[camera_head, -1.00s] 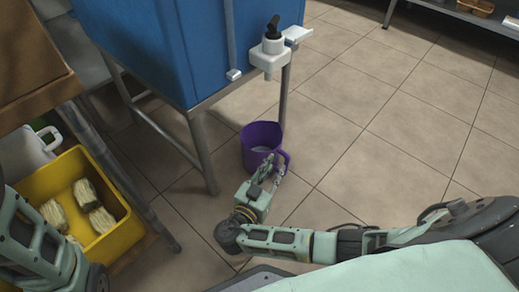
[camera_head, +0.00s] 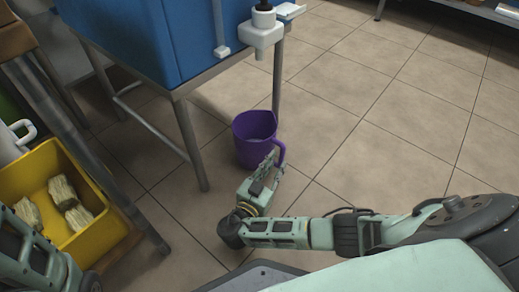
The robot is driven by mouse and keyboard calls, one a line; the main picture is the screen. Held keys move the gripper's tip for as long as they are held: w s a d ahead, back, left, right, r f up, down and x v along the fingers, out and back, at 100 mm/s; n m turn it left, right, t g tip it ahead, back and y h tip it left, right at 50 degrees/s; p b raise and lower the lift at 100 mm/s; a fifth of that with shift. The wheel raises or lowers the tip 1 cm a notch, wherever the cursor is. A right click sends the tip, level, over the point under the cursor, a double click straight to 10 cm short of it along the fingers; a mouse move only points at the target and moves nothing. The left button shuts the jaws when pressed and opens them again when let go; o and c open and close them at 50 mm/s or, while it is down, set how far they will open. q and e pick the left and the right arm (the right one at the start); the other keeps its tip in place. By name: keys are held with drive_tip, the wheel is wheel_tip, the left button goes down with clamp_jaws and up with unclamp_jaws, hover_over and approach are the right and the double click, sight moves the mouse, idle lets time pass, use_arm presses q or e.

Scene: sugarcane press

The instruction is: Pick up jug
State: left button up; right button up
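The purple jug (camera_head: 251,132) stands upright on the tiled floor beside a leg of the blue press, below its white spout. Its handle points to the lower right, toward my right gripper. My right gripper (camera_head: 274,163) is at the jug's handle, with its fingers around or against it. I cannot tell whether the fingers are closed on the handle. My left arm (camera_head: 35,258) shows at the lower left edge, and its gripper is out of the picture.
The blue press (camera_head: 150,40) on metal legs stands behind and left of the jug. A white tap (camera_head: 262,32) juts from it. A yellow crate (camera_head: 98,222) with several pale fibrous bundles is at the left. Open floor (camera_head: 390,130) lies to the right.

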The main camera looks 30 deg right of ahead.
sight(280, 157)
drive_tip(key=b+x, duration=0.1)
drive_tip(key=x, duration=0.2)
drive_tip(key=shift+w+d, duration=0.2)
drive_tip(key=shift+d, duration=0.05)
clamp_jaws()
